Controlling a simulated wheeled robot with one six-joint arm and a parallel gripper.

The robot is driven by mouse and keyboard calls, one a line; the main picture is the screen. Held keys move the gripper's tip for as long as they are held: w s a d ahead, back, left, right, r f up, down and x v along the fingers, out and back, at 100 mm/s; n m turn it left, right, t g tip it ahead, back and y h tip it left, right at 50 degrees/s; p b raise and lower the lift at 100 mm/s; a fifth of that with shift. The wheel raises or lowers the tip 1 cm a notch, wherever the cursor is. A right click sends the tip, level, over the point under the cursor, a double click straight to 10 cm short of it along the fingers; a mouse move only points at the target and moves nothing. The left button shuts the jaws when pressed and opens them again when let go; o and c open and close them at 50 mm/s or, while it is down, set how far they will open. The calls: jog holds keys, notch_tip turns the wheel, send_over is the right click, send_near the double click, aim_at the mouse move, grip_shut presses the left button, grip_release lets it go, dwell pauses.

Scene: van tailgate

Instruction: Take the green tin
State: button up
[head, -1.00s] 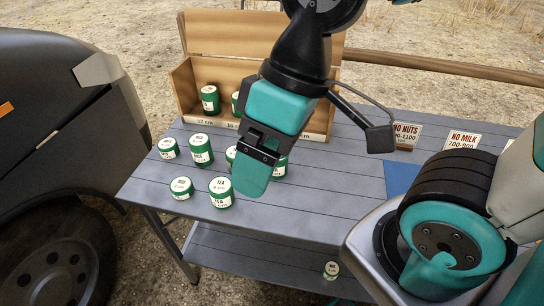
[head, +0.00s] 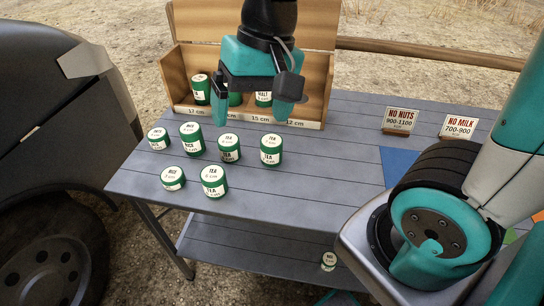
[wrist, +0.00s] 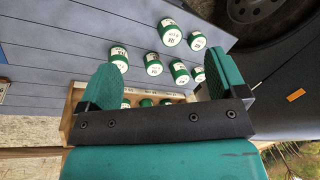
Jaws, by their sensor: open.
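Several green tins with white labelled lids stand on the grey slatted table. In the back row are a low tin (head: 158,142), a taller tin (head: 191,141), a TEA tin (head: 229,151) and another TEA tin (head: 271,153). In front are a low RICE tin (head: 173,182) and a taller TEA tin (head: 214,187). More green tins, one marked MALT (head: 263,99), stand in the wooden box, partly hidden by my gripper. My gripper (head: 253,114) is open and empty at the box's front, above the table. In the wrist view, tins (wrist: 153,66) show between and beyond its fingers.
The wooden box (head: 320,60) has front edge marks such as 17 cm and 15 cm. NO NUTS (head: 402,116) and NO MILK (head: 460,125) signs stand at right. A small tin (head: 328,261) sits on the lower shelf (head: 255,255). A dark vehicle (head: 50,120) is at left.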

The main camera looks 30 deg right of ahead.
jog(key=w+d+f+m+h+b, duration=0.1)
jog(key=w+d+f+m+b, duration=0.2)
jog(key=w+d+f+m, duration=0.35)
jog(key=m+h+b, duration=0.2)
jog(key=m, duration=0.9)
send_near(271, 141)
notch_tip(271, 141, down, 7)
jog(key=shift+d+f+b, duration=0.15)
jog(key=shift+b, duration=0.8)
jog(key=shift+w+d+f+b, duration=0.1)
jog(key=shift+f+b, duration=0.2)
jog(key=shift+f, duration=1.25)
jog(key=shift+w+d+f+b, duration=0.1)
jog(key=shift+f+b, duration=0.2)
jog(key=shift+f, duration=1.3)
jog(key=c, duration=1.1)
